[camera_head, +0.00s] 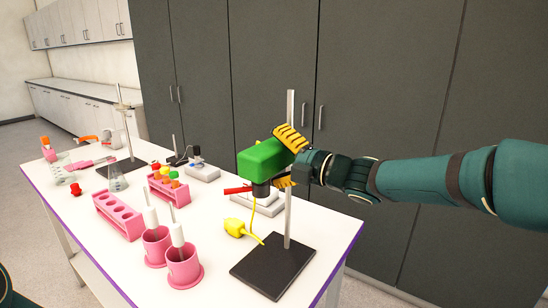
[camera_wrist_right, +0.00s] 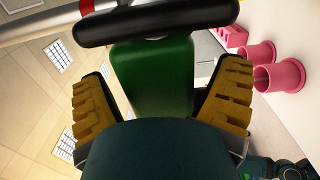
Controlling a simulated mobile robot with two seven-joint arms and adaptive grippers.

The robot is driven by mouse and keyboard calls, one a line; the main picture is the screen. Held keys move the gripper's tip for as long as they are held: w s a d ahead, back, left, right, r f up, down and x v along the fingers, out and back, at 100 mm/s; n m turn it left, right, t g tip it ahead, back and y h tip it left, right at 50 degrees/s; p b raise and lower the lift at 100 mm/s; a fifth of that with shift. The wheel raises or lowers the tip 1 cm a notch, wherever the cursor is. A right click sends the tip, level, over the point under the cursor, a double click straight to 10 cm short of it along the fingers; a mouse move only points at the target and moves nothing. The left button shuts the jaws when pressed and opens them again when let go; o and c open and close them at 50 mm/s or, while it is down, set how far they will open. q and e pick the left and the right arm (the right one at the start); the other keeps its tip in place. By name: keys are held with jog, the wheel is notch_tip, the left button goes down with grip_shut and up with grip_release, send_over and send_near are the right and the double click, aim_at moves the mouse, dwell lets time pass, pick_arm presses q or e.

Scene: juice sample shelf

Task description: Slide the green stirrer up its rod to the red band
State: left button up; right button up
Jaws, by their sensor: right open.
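The green stirrer (camera_head: 263,158), a block with a dark lower part, is beside the upright metal rod (camera_head: 288,215) on a black base plate (camera_head: 272,266). My right gripper (camera_head: 272,158) reaches in from the right, with one yellow finger above and one below the stirrer. In the right wrist view, its open fingers stand on either side of the green body (camera_wrist_right: 150,75); gaps show. The red band (camera_wrist_right: 87,7) shows on the rod there, near a black bar (camera_wrist_right: 155,22). In the head view the gripper hides that part of the rod. My left gripper is out of view.
A yellow plug (camera_head: 235,228) on a cord lies left of the base plate. Pink cups (camera_head: 184,268) with white-handled tools and a pink rack (camera_head: 118,216) stand further left. A white device (camera_head: 268,205) is behind the rod. Grey cabinets (camera_head: 400,100) stand behind the table.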

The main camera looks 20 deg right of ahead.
jog(key=shift+w+a, duration=0.35)
jog(key=c, duration=1.3)
jog(key=shift+r+p, duration=0.6)
jog(key=shift+r, duration=0.4)
jog(key=o, duration=1.3)
jog(key=shift+d, duration=0.1)
jog(key=shift+f, duration=0.1)
